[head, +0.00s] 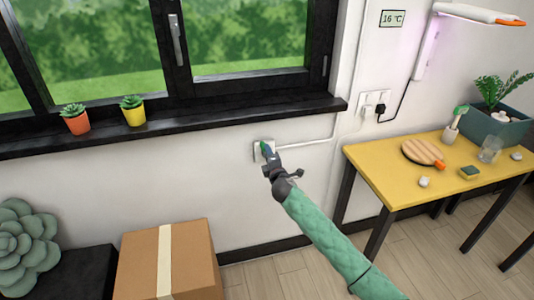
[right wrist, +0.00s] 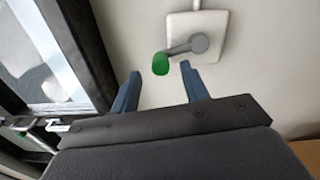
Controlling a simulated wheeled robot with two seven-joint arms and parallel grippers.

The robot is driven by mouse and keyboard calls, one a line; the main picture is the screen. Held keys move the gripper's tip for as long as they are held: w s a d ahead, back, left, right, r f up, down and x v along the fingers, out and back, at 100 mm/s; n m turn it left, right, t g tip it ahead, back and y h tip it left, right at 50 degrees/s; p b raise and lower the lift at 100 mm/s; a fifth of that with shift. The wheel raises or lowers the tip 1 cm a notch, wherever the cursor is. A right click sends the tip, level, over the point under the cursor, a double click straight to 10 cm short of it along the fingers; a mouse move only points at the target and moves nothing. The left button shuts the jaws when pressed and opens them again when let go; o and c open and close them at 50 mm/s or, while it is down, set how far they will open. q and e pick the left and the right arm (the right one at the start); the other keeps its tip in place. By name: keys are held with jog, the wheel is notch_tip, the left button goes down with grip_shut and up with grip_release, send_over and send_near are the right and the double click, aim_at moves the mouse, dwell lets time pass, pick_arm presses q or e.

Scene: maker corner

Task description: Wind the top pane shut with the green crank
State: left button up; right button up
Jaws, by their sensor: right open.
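The green crank (head: 263,147) sits on a white plate on the wall below the window sill. In the right wrist view its green knob (right wrist: 160,64) is on a grey arm that points left from the hub on the white plate (right wrist: 215,24). My right gripper (head: 267,158) is at the crank, open. Its two blue fingers stand apart with the knob just ahead of and between their tips; I see no grip on it. The window (head: 250,35) shows only its lower part in the head view; I cannot tell the top pane's position. My left gripper is out of view.
The dark sill (head: 190,123) juts out above the crank, with an orange pot (head: 76,124) and a yellow pot (head: 134,116) on it. A cardboard box (head: 190,255) stands below left. A yellow table (head: 390,175) with several objects is at right.

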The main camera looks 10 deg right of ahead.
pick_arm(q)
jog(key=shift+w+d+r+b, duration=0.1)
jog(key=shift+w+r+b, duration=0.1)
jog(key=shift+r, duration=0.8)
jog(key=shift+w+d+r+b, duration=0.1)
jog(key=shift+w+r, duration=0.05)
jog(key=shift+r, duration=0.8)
pick_arm(e)
jog(key=shift+s, duration=1.8)
